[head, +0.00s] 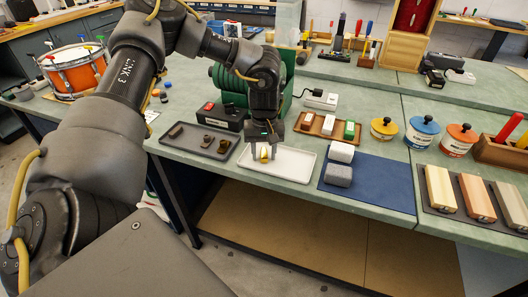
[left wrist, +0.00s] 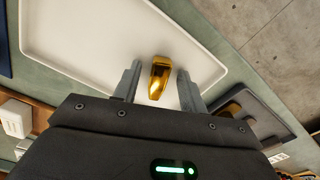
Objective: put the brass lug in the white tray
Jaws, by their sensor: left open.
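The brass lug (head: 264,153) is a small, shiny gold piece in the white tray (head: 300,165), near the tray's left part. In the left wrist view the lug (left wrist: 159,77) shows against the white tray floor (left wrist: 90,35), between my two fingers. My left gripper (head: 264,150) points down over the tray, with its fingers on either side of the lug. The fingers (left wrist: 158,85) are open, with a gap visible beside the lug. Whether the lug rests fully flat on the tray floor is hard to tell. My right gripper is not in view.
A dark tray (head: 177,132) with several dark and brown lugs lies left of the white tray. A blue mat (head: 385,184) with white and grey blocks lies to the right. A wooden tray (head: 312,131) with small blocks and a black box (head: 222,117) stand behind.

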